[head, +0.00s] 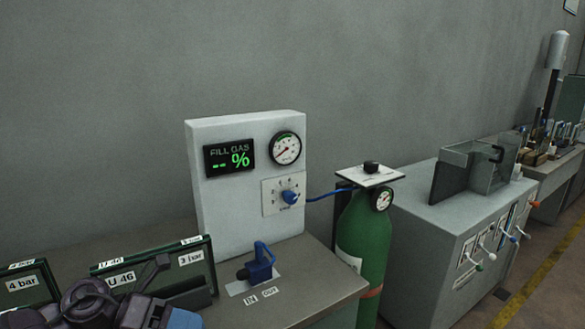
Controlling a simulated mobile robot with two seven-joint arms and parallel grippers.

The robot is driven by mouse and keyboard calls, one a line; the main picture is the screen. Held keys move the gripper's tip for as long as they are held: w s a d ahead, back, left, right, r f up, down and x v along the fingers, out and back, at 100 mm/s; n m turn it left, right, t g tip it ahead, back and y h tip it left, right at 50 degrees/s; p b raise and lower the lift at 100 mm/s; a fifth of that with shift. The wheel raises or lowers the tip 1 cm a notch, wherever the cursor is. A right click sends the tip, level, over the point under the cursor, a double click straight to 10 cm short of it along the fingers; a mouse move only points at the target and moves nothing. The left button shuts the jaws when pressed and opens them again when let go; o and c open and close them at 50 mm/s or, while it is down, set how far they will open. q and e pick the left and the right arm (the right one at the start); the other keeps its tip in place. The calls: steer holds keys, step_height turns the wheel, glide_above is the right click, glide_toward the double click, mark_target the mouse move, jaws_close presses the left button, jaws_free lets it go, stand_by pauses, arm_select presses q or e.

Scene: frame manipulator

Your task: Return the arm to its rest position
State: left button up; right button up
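One dark arm of mine shows at the bottom left edge of the head view, partly cut off by the frame. I take it to be my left arm with its gripper (118,296), in front of the green-framed case labelled U 46 (203,262). Its fingers are dark and overlap the case, so I cannot tell whether they are open or shut, or whether they touch it. I see nothing clearly held. My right gripper is out of view.
A white fill-gas panel (225,215) with gauge and blue knob stands on the grey bench (310,285). A blue-handled clamp (260,265) is before it. A green gas cylinder (364,240) and a grey cabinet (425,250) stand right. A 4 bar case (28,284) is far left.

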arm_select(q)
steer(key=s+a+f+n+t+y, duration=0.1)
steer(key=a+f+n+t+y, duration=0.2)
steer(key=n+t, duration=0.5)
steer(key=a+f+n+t+y, duration=0.2)
steer(key=f+n+t+y, duration=0.3)
steer(key=n, duration=0.7)
steer(key=s+a+f+n+t+y, duration=0.15)
steer(key=f+n+t, duration=0.35)
steer(key=n, duration=0.5)
steer(key=s+a+f+n+g+y, duration=0.2)
steer(key=s+f+n, duration=0.3)
steer(key=f, duration=0.3)
steer(key=s+a+f+n+g+y, duration=0.2)
steer(key=s+f+n+g+y, duration=0.2)
steer(key=s+f+n, duration=0.2)
steer(key=shift+s+a+f+g, duration=0.3)
steer(key=shift+s+f, duration=0.4)
steer(key=shift+f, duration=0.2)
